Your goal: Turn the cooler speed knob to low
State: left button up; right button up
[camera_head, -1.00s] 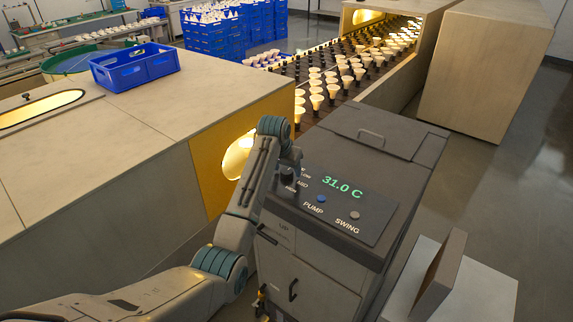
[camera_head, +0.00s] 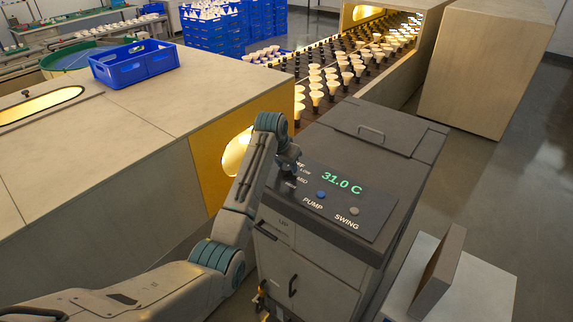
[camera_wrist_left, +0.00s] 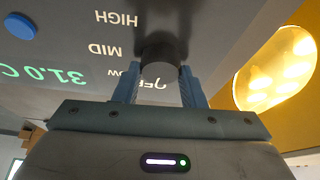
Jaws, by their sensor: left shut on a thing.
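The cooler (camera_head: 330,255) is a dark grey cabinet with a sloped control panel (camera_head: 375,205) showing a green 31.0 C readout. Its speed knob (camera_wrist_left: 162,45) is a dark round cylinder in the left wrist view, with HIGH, MID, LOW and OFF printed around it. My left gripper (camera_wrist_left: 160,78) is shut on the knob, with a blue finger on each side. In the head view, my left gripper (camera_head: 287,172) is over the panel's left end and largely hides the knob. My right gripper is not in view.
A blue PUMP button (camera_head: 321,195) and a grey SWING button (camera_head: 354,211) sit on the panel close to the knob. A yellow-faced housing (camera_head: 210,172) with a lit opening stands left of the cooler. A conveyor of bulbs (camera_head: 335,85) runs behind.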

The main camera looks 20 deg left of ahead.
pick_arm(q)
jog(key=m, duration=0.2)
jog(key=m+h, duration=0.1)
jog(key=m, duration=0.1)
jog(key=shift+a+m+g+h, duration=0.1)
jog(key=shift+m+g+h, duration=0.2)
jog(key=shift+m+g, duration=0.1)
jog(key=shift+r+m+g+h, duration=0.1)
jog(key=shift+m+g+h, duration=0.2)
jog(key=shift+m, duration=1.2)
jog(key=o, duration=1)
jog(key=shift+a, duration=0.1)
